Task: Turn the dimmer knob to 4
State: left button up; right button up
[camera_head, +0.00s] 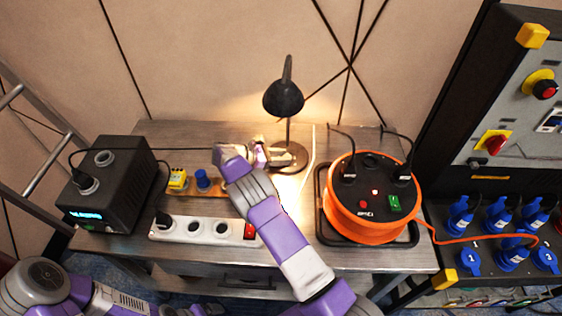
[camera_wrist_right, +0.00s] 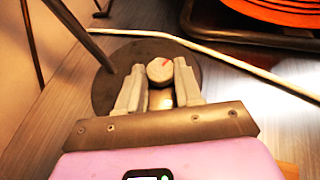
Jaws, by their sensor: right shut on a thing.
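The dimmer knob (camera_wrist_right: 160,70) is a small pale round knob with a red mark on top, on the dark round base (camera_wrist_right: 108,92) of the desk lamp (camera_head: 284,98). In the right wrist view the red mark points up and to the right; no scale numbers can be read. My right gripper (camera_wrist_right: 158,82) is shut on the knob, one finger on each side. In the head view the right gripper (camera_head: 280,157) reaches the lamp base, and the knob cannot be made out there. My left gripper is out of view.
An orange cable reel (camera_head: 345,222) stands right of my right arm. A pale cable (camera_wrist_right: 230,60) runs past the lamp base.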

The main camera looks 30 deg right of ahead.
jog(key=shift+w+m+g+b, duration=0.1)
jog(key=shift+m+g+b, duration=0.5)
jog(key=shift+g+b, duration=0.15)
jog(key=o, duration=1)
jog(key=shift+d, duration=0.1)
jog(key=shift+o, duration=0.2)
